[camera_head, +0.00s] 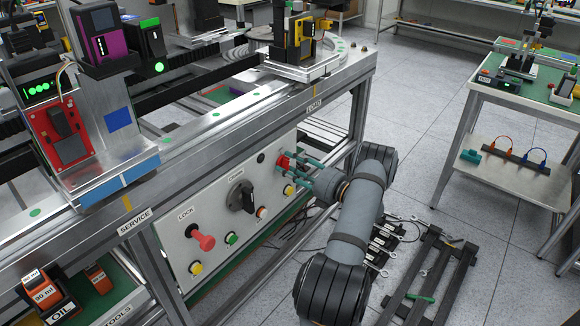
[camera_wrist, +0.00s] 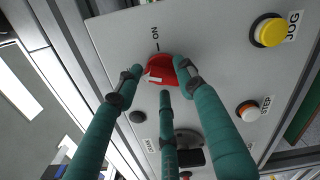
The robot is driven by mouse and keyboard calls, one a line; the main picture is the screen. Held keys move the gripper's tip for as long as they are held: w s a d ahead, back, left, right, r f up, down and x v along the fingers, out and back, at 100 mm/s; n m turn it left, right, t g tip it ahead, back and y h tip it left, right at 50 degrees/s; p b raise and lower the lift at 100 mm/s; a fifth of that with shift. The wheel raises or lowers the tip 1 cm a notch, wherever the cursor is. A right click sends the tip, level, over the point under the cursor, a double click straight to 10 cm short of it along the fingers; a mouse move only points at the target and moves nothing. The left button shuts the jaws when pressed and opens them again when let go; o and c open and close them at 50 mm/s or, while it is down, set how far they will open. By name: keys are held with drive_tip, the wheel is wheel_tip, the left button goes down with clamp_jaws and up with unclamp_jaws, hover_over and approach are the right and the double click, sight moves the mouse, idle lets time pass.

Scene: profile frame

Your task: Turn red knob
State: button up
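The red knob (camera_wrist: 158,72) sits on the light grey control panel under the word ON in the wrist view. A pale bar runs across its face, slightly tilted. It also shows in the head view (camera_head: 284,161) near the panel's upper right end. My gripper (camera_wrist: 160,76) has three teal fingers reaching to the panel around the knob. One fingertip is at its left, one overlaps its right edge, and one is just below it. A small gap shows at the left; contact on the right is unclear. In the head view my gripper (camera_head: 296,165) is at the knob.
A black rotary switch (camera_head: 243,196) and a red mushroom button (camera_head: 202,238) lie further left on the panel. A frame rail (camera_head: 230,112) runs above.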

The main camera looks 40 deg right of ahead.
drive_tip(key=shift+c, duration=0.8)
drive_tip(key=c, duration=0.4)
